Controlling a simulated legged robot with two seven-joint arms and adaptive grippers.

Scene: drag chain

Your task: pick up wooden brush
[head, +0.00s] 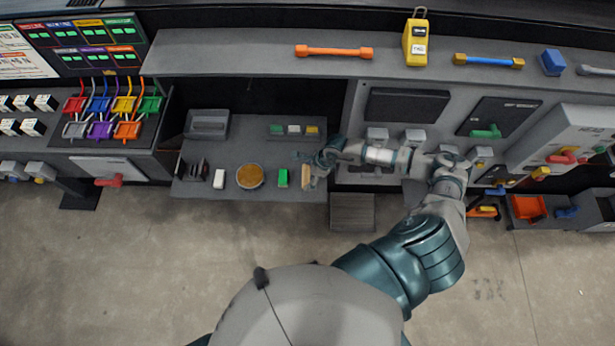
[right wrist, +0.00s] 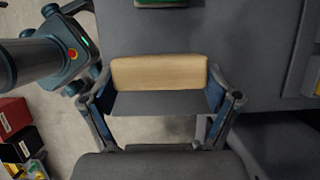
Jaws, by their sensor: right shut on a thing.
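The wooden brush shows as a pale wood block (right wrist: 160,73) between the two fingers of my right gripper (right wrist: 160,92) in the right wrist view. The fingers press against its two ends. In the head view the brush (head: 306,174) is a small tan block near the right end of the grey shelf (head: 270,150), and my right gripper (head: 314,170) is at it. Whether the brush touches the shelf surface cannot be told. My left gripper is in neither view.
On the shelf, left of the brush, are a green block (head: 283,178), a round tan disc (head: 249,176), a white block (head: 219,178) and a dark rack (head: 196,169). A grey box (head: 352,212) stands below the shelf's right end. The floor in front is clear.

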